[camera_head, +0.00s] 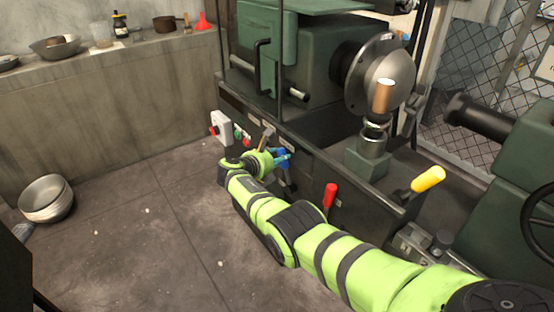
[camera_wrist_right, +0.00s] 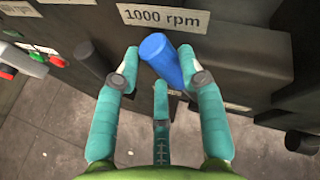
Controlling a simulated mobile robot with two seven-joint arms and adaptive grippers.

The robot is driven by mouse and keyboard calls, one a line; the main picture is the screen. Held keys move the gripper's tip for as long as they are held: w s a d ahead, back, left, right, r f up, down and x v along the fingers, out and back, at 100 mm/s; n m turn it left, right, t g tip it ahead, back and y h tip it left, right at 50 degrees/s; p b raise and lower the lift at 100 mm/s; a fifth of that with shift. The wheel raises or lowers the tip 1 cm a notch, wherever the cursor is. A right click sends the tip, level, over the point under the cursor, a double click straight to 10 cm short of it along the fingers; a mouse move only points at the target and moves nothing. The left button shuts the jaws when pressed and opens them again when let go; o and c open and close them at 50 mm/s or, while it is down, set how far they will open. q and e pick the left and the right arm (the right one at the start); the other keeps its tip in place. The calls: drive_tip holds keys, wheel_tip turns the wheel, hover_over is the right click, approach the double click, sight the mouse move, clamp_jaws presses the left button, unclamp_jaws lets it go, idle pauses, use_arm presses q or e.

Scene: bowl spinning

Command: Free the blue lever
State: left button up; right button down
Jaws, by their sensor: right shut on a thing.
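The blue lever (camera_wrist_right: 162,60) sticks out from the dark machine front, just below the "1000 rpm" label (camera_wrist_right: 170,17). My right gripper (camera_wrist_right: 157,64) has teal fingers on both sides of the lever and a third finger under it, and it is shut on the lever. In the head view my right gripper (camera_head: 279,158) is at the machine's lower front. There its fingers partly hide the lever. My left gripper is not in view.
A red-handled lever (camera_head: 330,195) and a yellow-handled lever (camera_head: 428,179) stand to the right of the gripper. A switch box (camera_head: 221,126) with buttons is to the left. A metal bowl (camera_head: 46,199) sits on the floor at left. The floor between is mostly clear.

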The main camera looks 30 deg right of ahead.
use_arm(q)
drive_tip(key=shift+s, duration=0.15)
use_arm(e)
drive_tip(key=c, duration=1)
unclamp_jaws()
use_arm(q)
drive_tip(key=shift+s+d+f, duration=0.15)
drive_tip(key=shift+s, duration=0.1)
use_arm(e)
drive_tip(key=v, duration=1.2)
drive_tip(key=shift+w, duration=0.1)
